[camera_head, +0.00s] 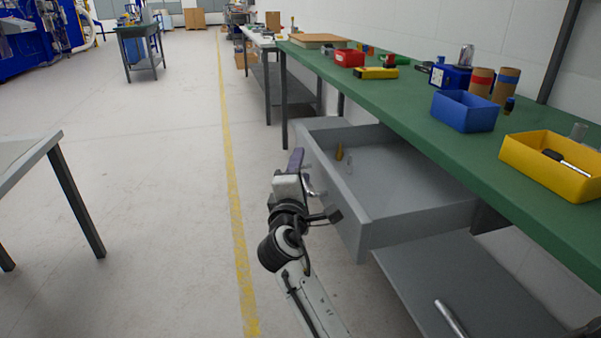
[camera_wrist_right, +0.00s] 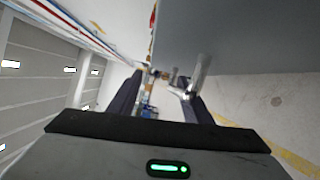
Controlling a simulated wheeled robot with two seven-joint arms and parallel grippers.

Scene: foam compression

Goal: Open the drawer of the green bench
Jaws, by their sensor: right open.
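The green bench (camera_head: 400,98) runs along the wall at the right of the head view. Its grey drawer (camera_head: 367,238) stands pulled well out, with its inside visible. A small yellow item (camera_head: 339,152) lies in it. The drawer's metal handle (camera_head: 309,187) is on the front panel, partly hidden by my gripper. My right gripper (camera_head: 299,178) is open beside the handle. In the right wrist view, the handle (camera_wrist_right: 201,72) shows close to the right finger of my right gripper (camera_wrist_right: 160,88); I cannot tell whether they touch. My left gripper is not in view.
A blue bin (camera_head: 464,111), a yellow bin (camera_head: 553,166) and several small items stand on the bench top. A grey lower shelf (camera_head: 470,285) is under the drawer. Another table (camera_head: 30,158) stands at the left. The floor between is clear, with a yellow line.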

